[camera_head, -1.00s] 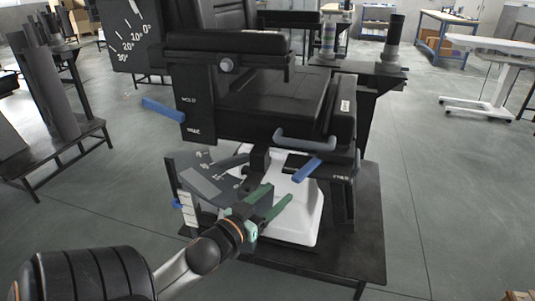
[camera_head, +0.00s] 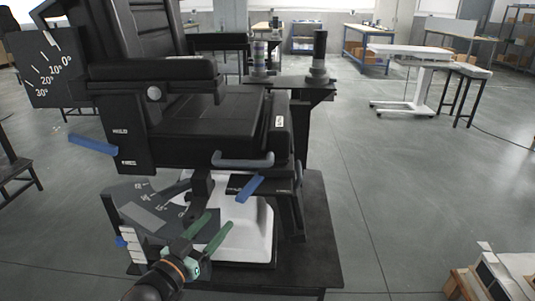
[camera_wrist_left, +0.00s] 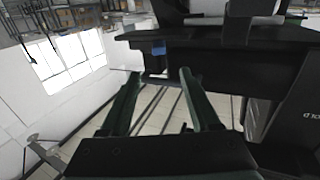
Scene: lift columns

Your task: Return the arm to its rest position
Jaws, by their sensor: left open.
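My left gripper (camera_head: 209,226) has green fingers that stand apart and empty. In the head view it is at the bottom, in front of the lower part of a black seat unit (camera_head: 215,115) and its white base (camera_head: 247,235). In the left wrist view the two fingers (camera_wrist_left: 157,85) point up the picture with a gap between them, below the dark underside of the unit (camera_wrist_left: 215,40). Whether the fingers touch anything cannot be told. My right gripper is not in view.
The unit has blue levers (camera_head: 250,188) and a grey handle (camera_head: 243,162), close to my left gripper. It stands on a dark platform (camera_head: 318,240). A box of panels (camera_head: 500,275) is at the lower right. Grey floor (camera_head: 400,190) is open on the right.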

